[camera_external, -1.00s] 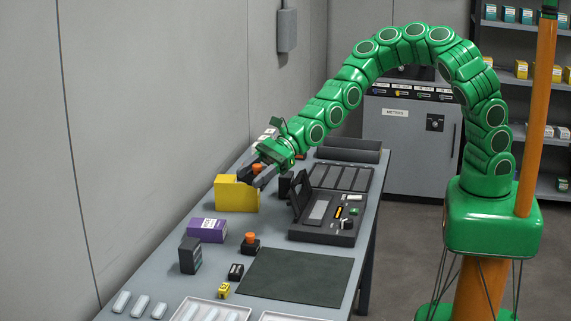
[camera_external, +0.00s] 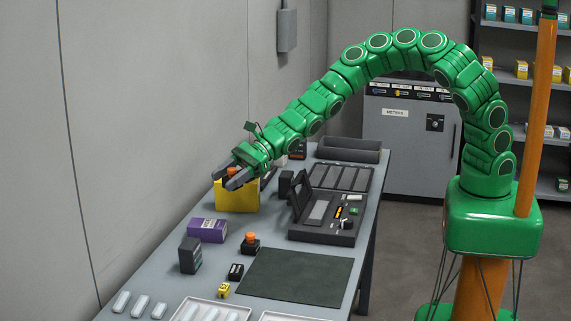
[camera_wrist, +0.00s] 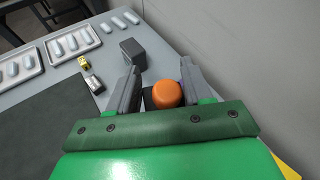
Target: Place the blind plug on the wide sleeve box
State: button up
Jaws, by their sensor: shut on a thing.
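My gripper (camera_external: 222,180) is shut on an orange-capped plug with a dark body, which I take as the blind plug (camera_external: 232,171). In the wrist view the orange cap (camera_wrist: 162,94) sits between the two fingers (camera_wrist: 160,72). The gripper is in the air, in front of the yellow box's top in the external view. A purple box with a white label (camera_external: 208,230) lies on the table below and nearer the camera; it looks the widest, but I cannot tell for sure that it is the wide sleeve box.
A yellow box (camera_external: 237,197) stands behind the purple one. A tall dark box (camera_external: 190,255) stands in front of it. A second orange-topped plug (camera_external: 250,242) stands to the right. A splicer case (camera_external: 322,230) with raised lid and a dark mat (camera_external: 296,277) lie further right.

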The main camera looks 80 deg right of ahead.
jog(key=w+f, duration=0.1)
jog(key=w+a, duration=0.1)
jog(key=shift+w+a+f, duration=0.15)
jog(key=shift+w+f, duration=0.25)
send_over(203, 226)
jog(key=shift+w+f, duration=0.15)
jog(key=shift+f, duration=4)
jog(key=o, duration=1)
jog(key=shift+f, duration=0.1)
jog(key=shift+o, duration=0.2)
jog(key=v, duration=1.2)
